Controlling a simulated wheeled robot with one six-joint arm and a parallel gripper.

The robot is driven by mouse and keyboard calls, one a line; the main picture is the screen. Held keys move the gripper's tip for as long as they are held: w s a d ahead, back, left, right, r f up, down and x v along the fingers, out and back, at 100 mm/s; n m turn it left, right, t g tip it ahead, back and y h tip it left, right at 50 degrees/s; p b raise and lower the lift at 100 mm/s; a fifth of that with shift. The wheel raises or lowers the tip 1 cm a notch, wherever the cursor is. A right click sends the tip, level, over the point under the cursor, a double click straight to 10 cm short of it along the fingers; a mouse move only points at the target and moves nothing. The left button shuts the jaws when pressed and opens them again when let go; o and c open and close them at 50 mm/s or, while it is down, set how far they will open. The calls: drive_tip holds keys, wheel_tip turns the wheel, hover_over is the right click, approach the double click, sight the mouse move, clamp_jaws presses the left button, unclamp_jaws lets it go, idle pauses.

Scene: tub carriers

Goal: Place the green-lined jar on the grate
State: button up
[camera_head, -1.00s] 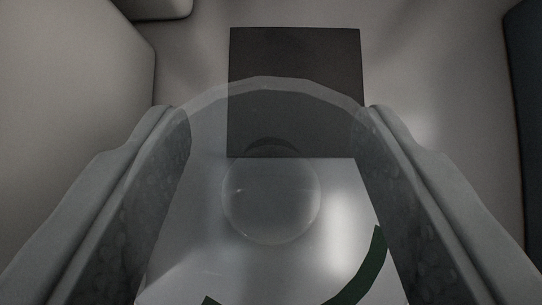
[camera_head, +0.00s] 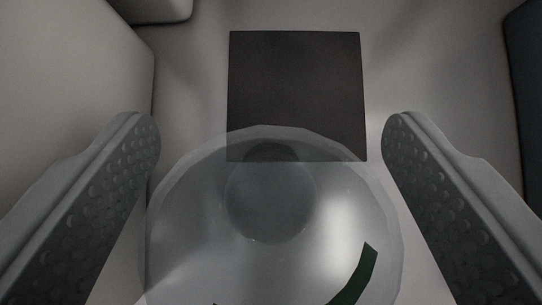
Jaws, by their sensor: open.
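The green-lined jar (camera_head: 190,235) is clear, with a green band (camera_head: 358,275) curving along its lower right in the picture. It stands between the two fingers of my gripper (camera_head: 270,125), which are spread apart with a gap on each side at their tips. The grate (camera_head: 296,85) is a dark square on the pale surface beyond the jar. The jar's far rim overlaps the grate's near edge in the picture, and the grate shows through the glass. I cannot tell whether the jar's base rests on the grate. The jar's near part is cut off by the frame.
A pale rounded block (camera_head: 70,75) stands at the left, close to my left finger. Another pale piece (camera_head: 155,8) is at the top left. A dark edge (camera_head: 525,85) runs along the right. The pale surface (camera_head: 430,70) right of the grate is clear.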

drive_tip(key=v, duration=1.2)
drive_tip(key=shift+r, duration=0.1)
